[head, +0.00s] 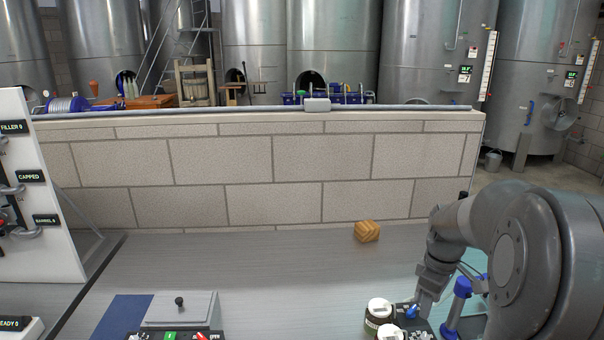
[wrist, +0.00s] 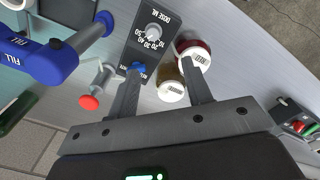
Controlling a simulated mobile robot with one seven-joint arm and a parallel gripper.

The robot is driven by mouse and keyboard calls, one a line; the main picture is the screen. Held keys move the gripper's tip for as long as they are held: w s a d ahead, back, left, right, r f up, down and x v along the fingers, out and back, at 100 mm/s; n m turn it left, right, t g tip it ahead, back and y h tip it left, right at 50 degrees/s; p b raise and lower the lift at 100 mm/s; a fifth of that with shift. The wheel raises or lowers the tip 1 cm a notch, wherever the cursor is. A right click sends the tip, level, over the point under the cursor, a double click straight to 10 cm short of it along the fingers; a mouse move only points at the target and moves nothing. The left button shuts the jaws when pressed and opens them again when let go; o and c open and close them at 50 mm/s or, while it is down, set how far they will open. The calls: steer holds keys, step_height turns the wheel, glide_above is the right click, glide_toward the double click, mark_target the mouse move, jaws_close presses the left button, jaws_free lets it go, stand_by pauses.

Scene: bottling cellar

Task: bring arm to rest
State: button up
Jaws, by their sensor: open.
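My gripper (wrist: 166,105) is open in the wrist view, its two fingers apart over the bench. Two white-capped jars (wrist: 171,91) (wrist: 194,57) stand by the right finger. In the head view my arm reaches in from the right, with the gripper (head: 414,304) low beside the jars (head: 379,312) and dosing box; its fingertips are partly hidden.
A blue fill tap (wrist: 40,60) and a red knob (wrist: 89,102) are left of the fingers in the wrist view. A wooden block (head: 367,231) sits near the block wall (head: 270,180). A labelled white panel (head: 40,200) stands at left. The middle bench (head: 260,265) is clear.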

steer(key=s+a+r+m+t, duration=0.2)
steer(key=s+a+r+m, duration=0.2)
steer(key=s+a, duration=0.5)
steer(key=s+a+r+m+t, duration=0.3)
steer(key=s+a+r+m, duration=0.1)
steer(key=s+a, duration=0.5)
steer(key=shift+r, duration=0.9)
steer(key=shift+a, duration=0.1)
steer(key=shift+c, duration=0.3)
